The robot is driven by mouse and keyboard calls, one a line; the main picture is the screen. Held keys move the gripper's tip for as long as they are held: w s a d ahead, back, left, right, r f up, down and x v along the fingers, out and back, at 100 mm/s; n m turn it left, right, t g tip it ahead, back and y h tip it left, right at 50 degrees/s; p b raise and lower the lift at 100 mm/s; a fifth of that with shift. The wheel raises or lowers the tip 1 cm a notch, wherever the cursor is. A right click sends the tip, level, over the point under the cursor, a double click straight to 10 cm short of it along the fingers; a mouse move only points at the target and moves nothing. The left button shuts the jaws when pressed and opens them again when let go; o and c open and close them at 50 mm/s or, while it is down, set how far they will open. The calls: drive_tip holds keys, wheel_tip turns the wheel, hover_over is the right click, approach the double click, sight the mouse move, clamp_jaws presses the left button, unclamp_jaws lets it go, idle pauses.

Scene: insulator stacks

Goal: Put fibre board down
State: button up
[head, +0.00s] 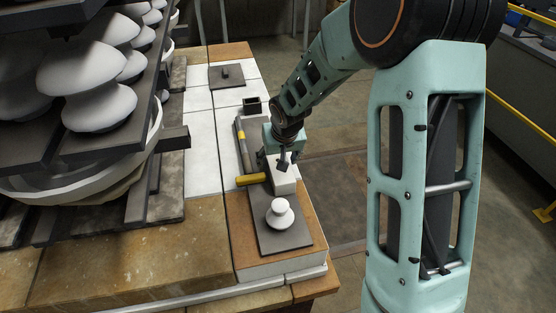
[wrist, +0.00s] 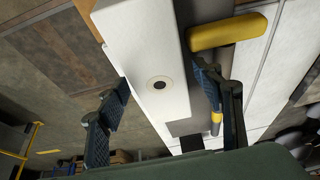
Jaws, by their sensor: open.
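My gripper (head: 279,158) is at the board's far end, pointing down. In the wrist view my gripper (wrist: 163,84) is open, with one finger on each side of the board. I cannot tell whether either finger touches it. The board's underside is hidden.
A yellow-headed mallet (head: 250,179) lies close left of the board. A white insulator (head: 280,214) stands on the dark plate (head: 298,237) in front. A small black box (head: 252,106) and another dark plate (head: 216,80) are behind. Stacked insulators (head: 90,85) fill the left.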

drive_tip(key=a+p+v, duration=0.1)
drive_tip(key=p+v, duration=0.1)
drive_tip(key=v, duration=1)
drive_tip(key=shift+d, duration=0.45)
